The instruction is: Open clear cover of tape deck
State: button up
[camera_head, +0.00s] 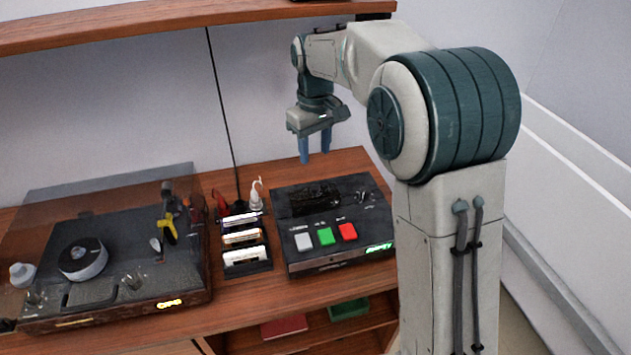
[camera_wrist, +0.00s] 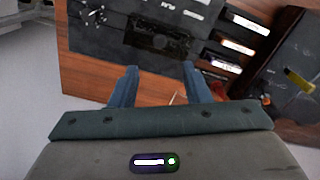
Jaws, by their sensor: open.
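The tape deck (camera_head: 290,238) is a black box on the right of the wooden table, with grey, green and red buttons at its front. A dark window area (camera_head: 314,198) lies on its back half; it also shows in the wrist view (camera_wrist: 158,38). Whether a separate clear cover lies over it, and how it sits, I cannot tell. My gripper (camera_head: 315,155) is open and empty, pointing down above the back part of the deck and apart from it. In the wrist view its two blue fingers (camera_wrist: 160,70) stand apart, with the deck beyond them.
A rack of cassettes (camera_head: 243,240) stands left of the deck, with a small white bottle (camera_head: 256,196) behind. A larger dark player (camera_head: 120,285) with a see-through raised lid fills the left. A wooden shelf (camera_head: 170,22) runs along the wall above. Red and green items lie below the tabletop.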

aim_at(315, 187)
notch_tip(315, 187, down, 11)
jog(key=shift+r+p, duration=0.2)
jog(key=shift+p, duration=0.1)
grip_shut()
